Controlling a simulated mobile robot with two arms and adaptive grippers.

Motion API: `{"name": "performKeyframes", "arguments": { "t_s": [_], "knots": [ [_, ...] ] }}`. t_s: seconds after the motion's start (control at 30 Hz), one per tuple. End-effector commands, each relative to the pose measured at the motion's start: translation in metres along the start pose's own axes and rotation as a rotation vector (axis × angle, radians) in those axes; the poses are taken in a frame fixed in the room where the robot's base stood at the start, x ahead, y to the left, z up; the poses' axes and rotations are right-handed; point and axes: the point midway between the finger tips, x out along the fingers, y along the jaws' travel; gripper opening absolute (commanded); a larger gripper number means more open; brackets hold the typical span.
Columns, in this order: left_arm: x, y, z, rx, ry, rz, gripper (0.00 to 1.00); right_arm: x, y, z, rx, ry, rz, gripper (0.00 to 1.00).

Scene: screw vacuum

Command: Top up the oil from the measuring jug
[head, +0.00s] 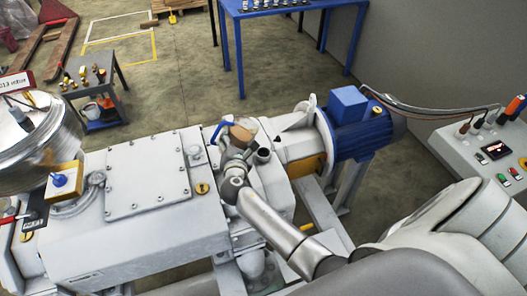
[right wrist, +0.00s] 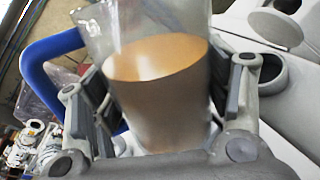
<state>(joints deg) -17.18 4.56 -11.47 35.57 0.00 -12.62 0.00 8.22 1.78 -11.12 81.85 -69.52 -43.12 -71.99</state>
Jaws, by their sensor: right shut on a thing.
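The measuring jug (right wrist: 155,80) is clear with a blue handle (right wrist: 48,68) and holds amber-brown oil. In the head view the jug (head: 241,133) is above the vacuum pump's pale grey housing (head: 147,175), just left of a dark round opening (head: 263,155) that looks like the oil filler port. My right gripper (head: 236,152) is shut on the jug's body, with one finger pad on each side. In the right wrist view the dark opening (right wrist: 268,72) is just right of the gripper. No oil stream shows. My left gripper is out of view.
A blue motor (head: 355,125) stands at the pump's right end. A control panel (head: 490,150) is at the far right. A small grey cart (head: 92,80) with fittings and a blue table (head: 285,12) stand behind on open floor. A shiny metal vessel (head: 38,145) is at the left.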

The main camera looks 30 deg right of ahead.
Motion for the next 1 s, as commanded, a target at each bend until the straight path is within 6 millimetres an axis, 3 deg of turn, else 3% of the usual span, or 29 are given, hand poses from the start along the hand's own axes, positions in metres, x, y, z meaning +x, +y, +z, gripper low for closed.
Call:
{"name": "performKeyframes", "arguments": {
  "t_s": [1.0],
  "knots": [
    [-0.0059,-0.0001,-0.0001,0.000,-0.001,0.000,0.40,0.0024,-0.0037,0.0053,0.104,0.040,0.003,0.29]
  ]
}}
